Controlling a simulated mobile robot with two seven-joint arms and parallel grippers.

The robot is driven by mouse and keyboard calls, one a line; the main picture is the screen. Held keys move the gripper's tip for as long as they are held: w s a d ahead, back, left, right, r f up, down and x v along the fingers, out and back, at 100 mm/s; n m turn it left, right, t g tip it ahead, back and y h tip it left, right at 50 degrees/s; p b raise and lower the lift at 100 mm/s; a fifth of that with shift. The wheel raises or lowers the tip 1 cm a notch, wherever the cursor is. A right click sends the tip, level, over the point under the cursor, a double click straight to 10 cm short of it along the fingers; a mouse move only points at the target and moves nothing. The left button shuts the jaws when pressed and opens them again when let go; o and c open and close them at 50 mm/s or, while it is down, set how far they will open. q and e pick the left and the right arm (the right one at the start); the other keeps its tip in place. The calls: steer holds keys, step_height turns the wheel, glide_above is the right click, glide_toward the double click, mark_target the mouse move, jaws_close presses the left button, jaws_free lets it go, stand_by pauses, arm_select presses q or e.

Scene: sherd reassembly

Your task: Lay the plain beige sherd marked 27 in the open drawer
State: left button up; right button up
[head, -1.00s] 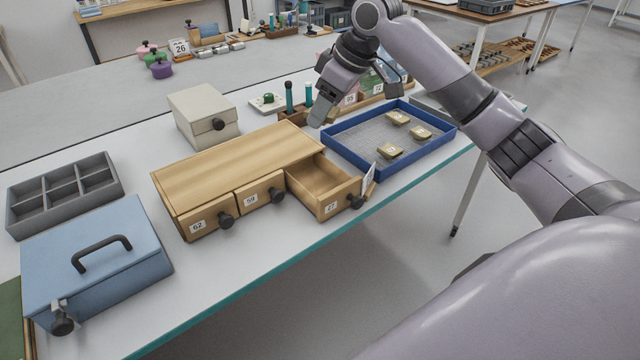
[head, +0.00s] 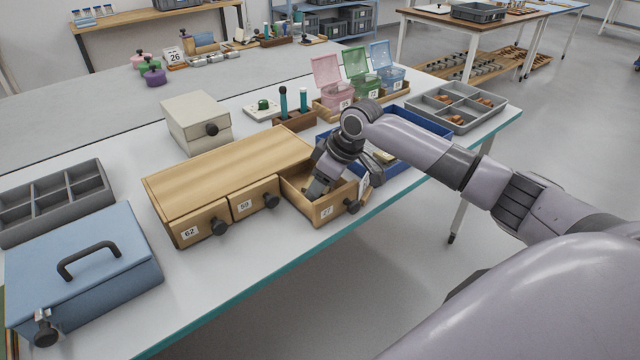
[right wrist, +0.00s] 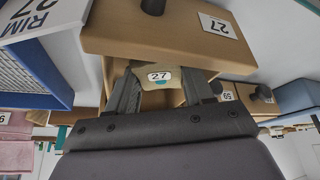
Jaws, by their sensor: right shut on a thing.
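The open drawer marked 27 (head: 328,210) sticks out at the right end of the wooden drawer cabinet (head: 225,165). My right gripper (head: 316,188) points down into this drawer. In the right wrist view the fingers are shut on the beige sherd marked 27 (right wrist: 160,72), with its label facing the camera. The drawer front (right wrist: 150,38) with its 27 label shows just beyond it. Whether the sherd touches the drawer floor I cannot tell. In the head view the sherd is hidden by the gripper. My left gripper is not in view.
The blue tray (head: 430,122) stands right behind my right arm, with a sherd (head: 384,156) visible in it. A card reading RIM 27 (right wrist: 35,15) stands by the drawer. The closed drawers 62 (head: 200,228) and 59 (head: 255,200) are to the left.

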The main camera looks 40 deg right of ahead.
steer(key=shift+f, duration=0.1)
steer(key=shift+f, duration=0.45)
steer(key=o, duration=0.8)
steer(key=shift+c, duration=0.2)
steer(key=shift+r, duration=0.2)
steer(key=shift+p+v, duration=0.75)
steer(key=shift+v, duration=5.65)
